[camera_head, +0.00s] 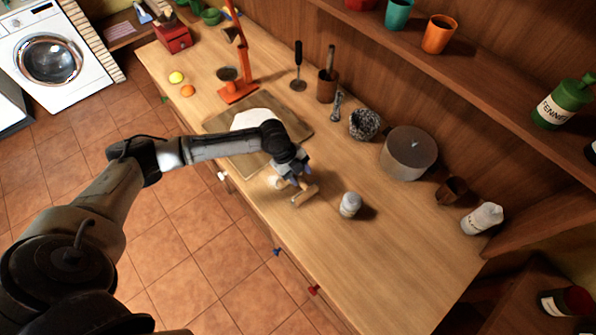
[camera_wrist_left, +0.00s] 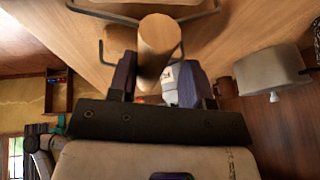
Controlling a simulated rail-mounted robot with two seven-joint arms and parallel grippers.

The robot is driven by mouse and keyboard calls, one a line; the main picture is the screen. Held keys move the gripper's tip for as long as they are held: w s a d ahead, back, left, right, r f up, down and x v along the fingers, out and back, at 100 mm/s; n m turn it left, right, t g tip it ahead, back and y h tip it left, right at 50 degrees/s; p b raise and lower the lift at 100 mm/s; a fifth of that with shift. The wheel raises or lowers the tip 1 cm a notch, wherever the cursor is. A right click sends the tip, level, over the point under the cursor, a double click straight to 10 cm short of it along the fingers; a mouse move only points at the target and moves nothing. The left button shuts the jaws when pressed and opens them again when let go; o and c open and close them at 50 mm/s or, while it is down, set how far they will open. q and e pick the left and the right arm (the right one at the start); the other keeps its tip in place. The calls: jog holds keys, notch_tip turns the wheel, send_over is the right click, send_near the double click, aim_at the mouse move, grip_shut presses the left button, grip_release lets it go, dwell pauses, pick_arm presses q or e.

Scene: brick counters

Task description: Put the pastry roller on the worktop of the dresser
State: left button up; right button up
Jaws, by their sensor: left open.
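The pastry roller (camera_head: 305,194) is a pale wooden tool at the front part of the dresser's worktop (camera_head: 390,265), just right of the board. I cannot tell whether it touches the worktop. My left gripper (camera_head: 298,180) is right at it and partly hides it. In the left wrist view, the roller's wooden cylinder (camera_wrist_left: 156,42), with bent metal wire beside it, lies between the open fingers of my left gripper (camera_wrist_left: 155,85). The cylinder's near end reaches the fingertips. My right gripper is not in view.
A wooden board (camera_head: 235,160) lies left of the roller. A white-grey shaker (camera_head: 350,204) stands close on its right. A grey lidded pot (camera_head: 408,154), a brown cup (camera_head: 451,191) and a white bottle (camera_head: 482,218) stand along the back. The front right worktop is clear.

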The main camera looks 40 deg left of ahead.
pick_arm(q)
jog(key=shift+s+f, duration=0.45)
jog(key=shift+f, duration=0.3)
jog(key=shift+r, duration=0.2)
jog(key=d+v, duration=0.1)
jog(key=v, duration=1.2)
jog(key=s+d+f+n, duration=0.2)
jog(key=s+d+f, duration=0.3)
jog(key=d, duration=0.2)
jog(key=s+d+f+n, duration=0.3)
jog(key=s+d+f, duration=0.15)
jog(key=d, duration=0.35)
jog(key=s+a+n+t+y, duration=0.2)
jog(key=s+n+y, duration=0.2)
jog(key=s+n, duration=0.9)
jog(key=shift+s+a+f+y, duration=0.3)
jog(key=shift+s+f, duration=0.05)
jog(key=shift+s, duration=0.3)
